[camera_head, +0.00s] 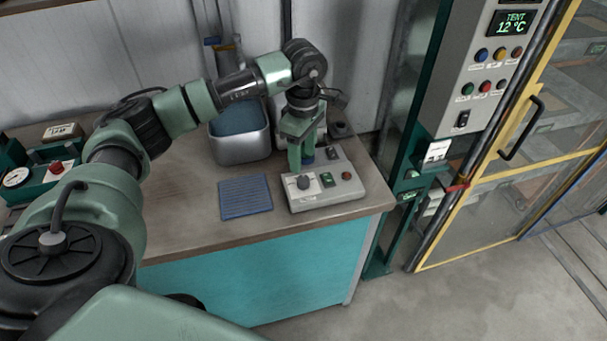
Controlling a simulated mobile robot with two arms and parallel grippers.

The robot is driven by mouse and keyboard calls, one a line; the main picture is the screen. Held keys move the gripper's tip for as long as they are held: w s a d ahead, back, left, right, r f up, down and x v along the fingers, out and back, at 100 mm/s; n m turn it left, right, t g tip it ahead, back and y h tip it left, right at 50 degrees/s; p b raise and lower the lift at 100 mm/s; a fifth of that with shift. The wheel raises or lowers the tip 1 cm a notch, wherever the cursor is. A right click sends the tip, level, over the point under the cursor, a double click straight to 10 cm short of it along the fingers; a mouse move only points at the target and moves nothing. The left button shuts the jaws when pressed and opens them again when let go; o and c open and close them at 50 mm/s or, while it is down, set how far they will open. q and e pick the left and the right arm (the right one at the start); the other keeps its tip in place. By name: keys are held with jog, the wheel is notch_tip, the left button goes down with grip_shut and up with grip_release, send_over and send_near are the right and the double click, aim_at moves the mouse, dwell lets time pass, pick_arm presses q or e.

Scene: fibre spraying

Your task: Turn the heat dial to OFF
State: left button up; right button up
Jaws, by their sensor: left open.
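A grey control box (325,195) sits near the right end of the workbench. On its top are a dark round dial (303,182), a green rocker switch (327,180) and a small red button (346,176). The dial's markings are too small to read, so I cannot tell its setting. My left gripper (301,164) is open and points down, just above and behind the dial. I cannot tell whether its fingers touch the dial. My right gripper is not in view.
A metal tub (241,147) with blue contents stands behind on the bench (200,235). A blue ribbed mat (245,197) lies left of the box. A green device with a gauge (35,180) is at far left. A tall cabinet reading "TENT 12 °C" (485,70) stands right.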

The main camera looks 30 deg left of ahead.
aim_at(304, 180)
pick_arm(q)
notch_tip(304, 180, down, 6)
jog(key=shift+d+f+p, duration=0.1)
jog(key=shift+p, duration=0.8)
jog(key=shift+f, duration=0.6)
jog(key=shift+c, duration=0.3)
grip_shut()
